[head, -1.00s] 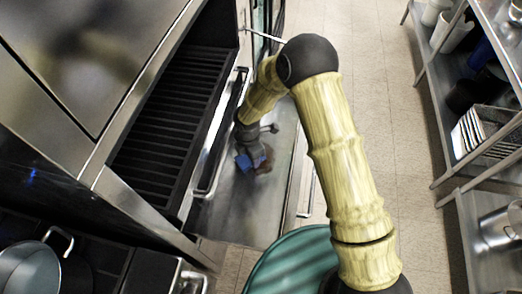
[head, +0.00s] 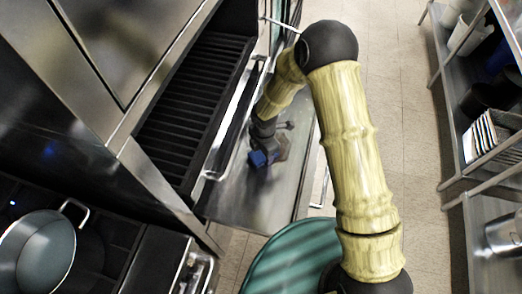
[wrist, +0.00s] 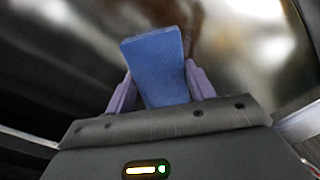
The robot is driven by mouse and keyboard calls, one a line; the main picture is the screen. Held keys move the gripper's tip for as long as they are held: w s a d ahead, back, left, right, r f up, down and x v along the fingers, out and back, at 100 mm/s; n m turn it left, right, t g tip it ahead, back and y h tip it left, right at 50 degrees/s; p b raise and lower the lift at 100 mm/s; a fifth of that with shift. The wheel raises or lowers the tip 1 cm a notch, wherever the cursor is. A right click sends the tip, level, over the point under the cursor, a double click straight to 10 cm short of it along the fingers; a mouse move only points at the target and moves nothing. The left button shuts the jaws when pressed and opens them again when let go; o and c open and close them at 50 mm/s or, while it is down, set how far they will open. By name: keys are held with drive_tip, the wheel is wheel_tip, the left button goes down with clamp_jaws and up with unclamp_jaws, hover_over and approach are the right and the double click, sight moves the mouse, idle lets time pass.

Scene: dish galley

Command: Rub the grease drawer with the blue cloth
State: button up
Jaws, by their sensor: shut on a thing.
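The grease drawer (head: 238,196) is a pulled-out flat steel surface below the black grill. A brown smear (head: 282,148) shows on it beside the cloth. My gripper (head: 264,152) is over the drawer, and it also shows in the wrist view (wrist: 162,95). It is shut on the blue cloth (wrist: 158,65), which looks like a folded block between the two purple-grey fingers. In the head view the blue cloth (head: 258,159) is low over the drawer surface. I cannot tell whether it touches the steel.
The black grill grate (head: 195,95) and a steel handle bar (head: 225,145) lie left of the drawer. A pot (head: 38,252) stands at the lower left. A green round thing (head: 290,262) is at the bottom. Shelves (head: 452,120) with dishes stand right, beyond clear floor.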

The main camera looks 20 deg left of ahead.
sight(280, 157)
drive_tip(key=shift+w+d+f, duration=0.1)
drive_tip(key=shift+w+d, duration=0.05)
drive_tip(key=shift+d, duration=0.75)
drive_tip(key=shift+w+d, duration=0.1)
drive_tip(key=shift+d, duration=0.75)
drive_tip(key=shift+w+d, duration=0.1)
drive_tip(key=shift+w, duration=0.15)
drive_tip(key=shift+d, duration=0.15)
drive_tip(key=shift+w+d+p, duration=0.15)
drive_tip(key=shift+d+p, duration=0.15)
drive_tip(key=shift+d, duration=1.1)
drive_tip(key=shift+s, duration=0.2)
drive_tip(key=shift+r, duration=0.2)
